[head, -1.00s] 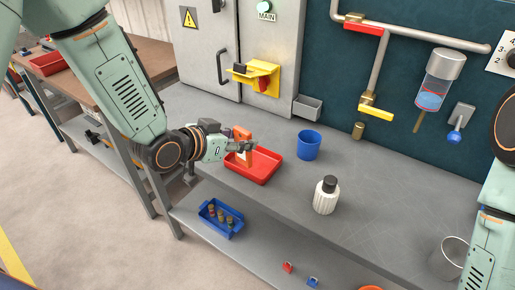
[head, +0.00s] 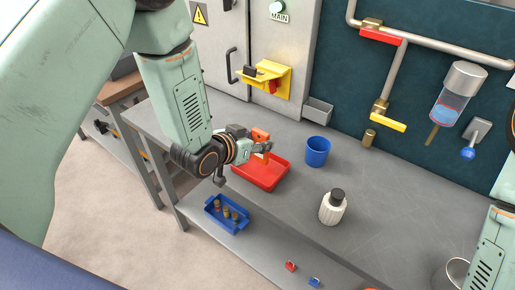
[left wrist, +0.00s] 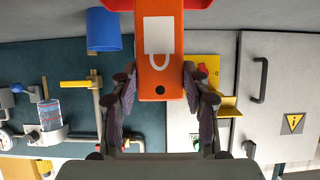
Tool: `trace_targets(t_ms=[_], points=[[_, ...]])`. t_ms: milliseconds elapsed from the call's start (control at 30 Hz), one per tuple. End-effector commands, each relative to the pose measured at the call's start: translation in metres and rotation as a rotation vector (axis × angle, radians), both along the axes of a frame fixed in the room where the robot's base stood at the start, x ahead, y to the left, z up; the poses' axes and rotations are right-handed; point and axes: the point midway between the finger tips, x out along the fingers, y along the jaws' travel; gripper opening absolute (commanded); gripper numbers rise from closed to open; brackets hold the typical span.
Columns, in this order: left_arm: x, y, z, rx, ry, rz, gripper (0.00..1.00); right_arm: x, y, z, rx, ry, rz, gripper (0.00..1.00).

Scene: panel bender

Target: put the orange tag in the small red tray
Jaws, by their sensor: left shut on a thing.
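The orange tag (head: 260,134) has a white padlock mark and a dark hole, seen close up in the left wrist view (left wrist: 158,60). My left gripper (head: 263,147) is shut on the tag, with a finger on each side of it in the left wrist view (left wrist: 158,88). The small red tray (head: 257,178) lies on the grey bench. In the head view the gripper and tag overlap the tray's far part; the gap between tag and tray is hard to judge. My right gripper is out of view; only part of my right arm shows.
A blue cup (head: 317,151) stands right of the tray, and a white bottle with a black cap (head: 332,207) stands nearer. A blue bin (head: 225,222) with small parts sits on the lower shelf. A yellow switch (head: 265,76) is on the cabinet behind.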

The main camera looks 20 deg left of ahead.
Motion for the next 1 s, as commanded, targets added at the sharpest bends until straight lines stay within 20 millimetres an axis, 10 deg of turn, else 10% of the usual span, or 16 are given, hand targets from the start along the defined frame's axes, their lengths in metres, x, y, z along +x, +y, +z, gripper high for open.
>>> trace_targets(t_ms=[633,667,1000], points=[[0.003,0.000,-0.035,0.000,0.000,-0.001,0.15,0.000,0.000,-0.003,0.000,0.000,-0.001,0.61],[0.003,0.000,-0.035,0.000,0.001,-0.001,0.48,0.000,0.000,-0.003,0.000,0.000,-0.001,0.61],[0.003,0.000,-0.034,-0.001,0.001,0.000,0.69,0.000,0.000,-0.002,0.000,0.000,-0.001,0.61]])
